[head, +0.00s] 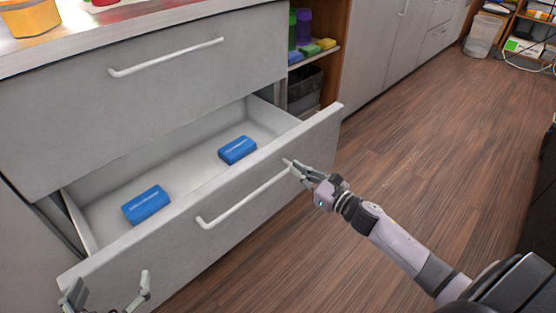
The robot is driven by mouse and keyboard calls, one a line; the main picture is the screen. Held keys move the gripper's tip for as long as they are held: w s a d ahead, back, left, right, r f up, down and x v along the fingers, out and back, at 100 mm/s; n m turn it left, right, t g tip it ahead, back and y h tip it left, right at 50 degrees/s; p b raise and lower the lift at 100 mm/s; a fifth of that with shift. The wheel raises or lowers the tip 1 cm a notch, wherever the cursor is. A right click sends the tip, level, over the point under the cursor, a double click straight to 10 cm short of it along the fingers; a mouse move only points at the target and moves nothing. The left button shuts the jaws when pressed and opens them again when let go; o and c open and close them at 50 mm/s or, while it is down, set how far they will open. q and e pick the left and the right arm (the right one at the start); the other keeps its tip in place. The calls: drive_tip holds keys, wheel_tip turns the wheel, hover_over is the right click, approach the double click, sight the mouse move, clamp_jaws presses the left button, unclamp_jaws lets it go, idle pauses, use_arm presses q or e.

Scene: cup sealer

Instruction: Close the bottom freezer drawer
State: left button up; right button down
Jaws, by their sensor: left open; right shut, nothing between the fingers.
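The bottom drawer (270,182) is pulled out of the grey cabinet, with its inside showing. It has a long white handle (243,198) on its front. Two blue packs lie in it, one at the left (146,204) and one further right (238,150). My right gripper (289,163) is shut and empty, at the drawer front by the right end of the handle; whether it touches cannot be told. My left gripper (112,303) is open at the bottom left, in front of the drawer's left end, partly cut off by the picture edge.
A closed upper drawer (160,90) with a white handle (166,58) sits above. The counter (100,30) on top holds an orange container (30,18). An open shelf (316,54) with colored items stands to the right. The wooden floor (410,140) at the right is clear.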

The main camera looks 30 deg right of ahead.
sight(272, 153)
drive_tip(key=b+x, duration=0.1)
drive_tip(key=x, duration=0.5)
drive_tip(key=shift+w, duration=0.35)
use_arm(q)
wheel_tip(272, 153, up, 6)
drive_tip(key=w+d+t+h, duration=0.1)
drive_tip(key=t, duration=0.2)
drive_tip(key=shift+w+d+f+t, duration=0.15)
drive_tip(key=shift+w+t, duration=0.1)
drive_tip(key=shift+t, duration=0.05)
use_arm(e)
drive_tip(key=shift+w+a, duration=0.25)
drive_tip(key=shift+w, duration=0.35)
